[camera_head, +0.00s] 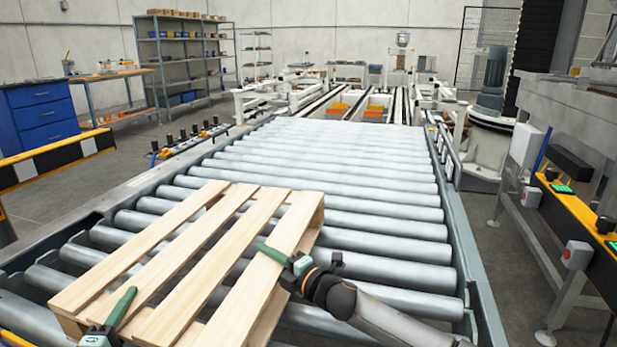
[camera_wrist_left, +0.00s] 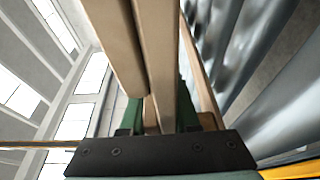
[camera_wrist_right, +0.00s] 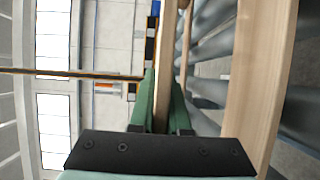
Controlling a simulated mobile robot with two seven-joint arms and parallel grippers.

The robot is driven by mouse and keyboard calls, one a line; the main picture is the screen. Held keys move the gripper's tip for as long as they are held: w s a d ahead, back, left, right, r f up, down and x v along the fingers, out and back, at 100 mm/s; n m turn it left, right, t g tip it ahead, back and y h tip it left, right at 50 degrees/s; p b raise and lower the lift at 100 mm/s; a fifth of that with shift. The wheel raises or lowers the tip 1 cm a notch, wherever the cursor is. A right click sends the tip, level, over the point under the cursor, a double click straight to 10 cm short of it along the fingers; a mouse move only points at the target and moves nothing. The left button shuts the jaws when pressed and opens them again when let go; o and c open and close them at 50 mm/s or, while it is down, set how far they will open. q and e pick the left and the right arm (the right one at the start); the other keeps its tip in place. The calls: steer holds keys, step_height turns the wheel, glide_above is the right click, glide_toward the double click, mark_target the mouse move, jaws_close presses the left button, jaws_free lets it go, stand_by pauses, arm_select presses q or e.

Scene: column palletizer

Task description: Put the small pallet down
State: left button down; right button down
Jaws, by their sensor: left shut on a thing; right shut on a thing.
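The small wooden pallet (camera_head: 205,250) lies over the near left part of the roller conveyor (camera_head: 330,155), turned at an angle to the rollers. Its far end looks close to the rollers; I cannot tell whether it touches them. My left gripper (camera_head: 122,307) is shut on the pallet's near left edge; its green fingers clasp a wooden board (camera_wrist_left: 160,70) in the left wrist view. My right gripper (camera_head: 272,253) is shut on the pallet's right side; its green fingers clasp a board (camera_wrist_right: 163,75) in the right wrist view. The pallet's underside is mostly hidden.
The conveyor's rollers are empty beyond and right of the pallet. Its right side rail (camera_head: 466,230) runs past my right arm. A black-and-white barrier (camera_head: 55,160) with yellow edges stands at left. A yellow-edged machine frame (camera_head: 585,215) stands at right.

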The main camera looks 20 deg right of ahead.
arm_select(q)
steer(key=shift+f+b, duration=0.4)
steer(key=shift+b, duration=0.3)
arm_select(e)
steer(key=shift+w+f, duration=0.1)
steer(key=shift+f, duration=0.15)
arm_select(q)
steer(key=c, duration=1.1)
jaws_free()
steer(key=shift+f, duration=0.45)
arm_select(e)
steer(key=c, duration=1.3)
jaws_free()
steer(key=shift+f, duration=0.4)
arm_select(q)
steer(key=shift+o, duration=0.9)
steer(key=shift+r, duration=0.15)
arm_select(e)
steer(key=shift+o, duration=0.7)
steer(key=shift+r, duration=0.1)
arm_select(q)
steer(key=shift+o, duration=1.4)
arm_select(e)
steer(key=shift+o, duration=1.4)
steer(key=shift+s, duration=0.2)
arm_select(q)
steer(key=v, duration=1.2)
arm_select(e)
steer(key=v, duration=1.2)
